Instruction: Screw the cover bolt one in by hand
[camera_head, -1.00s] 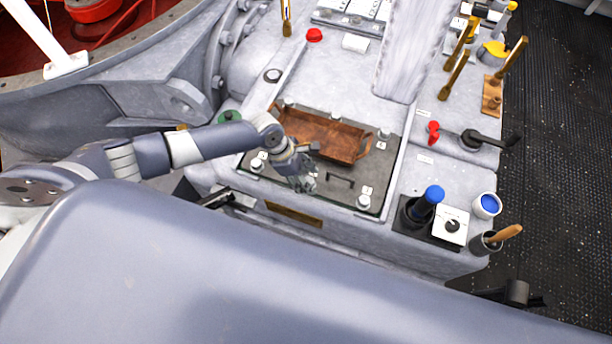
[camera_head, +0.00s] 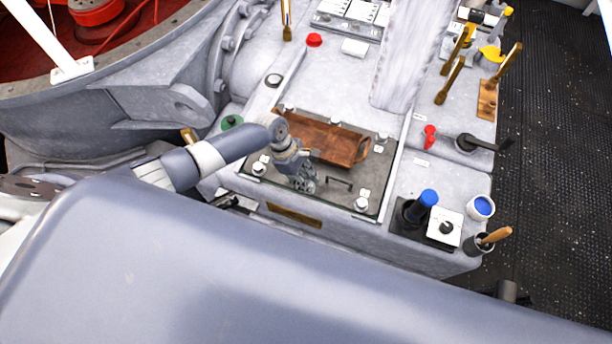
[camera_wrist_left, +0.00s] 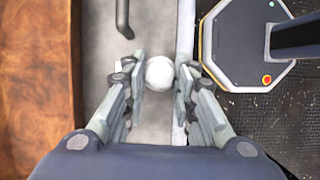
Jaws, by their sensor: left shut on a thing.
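The dark cover plate (camera_head: 325,196) lies on the pale grey housing, with pale bolts at its edges. One bolt (camera_head: 259,168) stands at its left front corner and another (camera_head: 361,204) at its right front corner. My left gripper (camera_head: 303,186) is over the front edge between these two. In the left wrist view, my left gripper (camera_wrist_left: 159,76) is shut on a round white bolt head (camera_wrist_left: 159,72), one finger on each side. The bolt's shank and how deep it sits are hidden. My right gripper is not in view.
A brown wooden tray (camera_head: 340,153) lies on the cover behind my gripper, beside a black handle (camera_head: 340,182). A blue-topped joystick (camera_head: 427,198), a white knob box (camera_head: 445,229) and a cup with a blue inside (camera_head: 481,207) stand at right.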

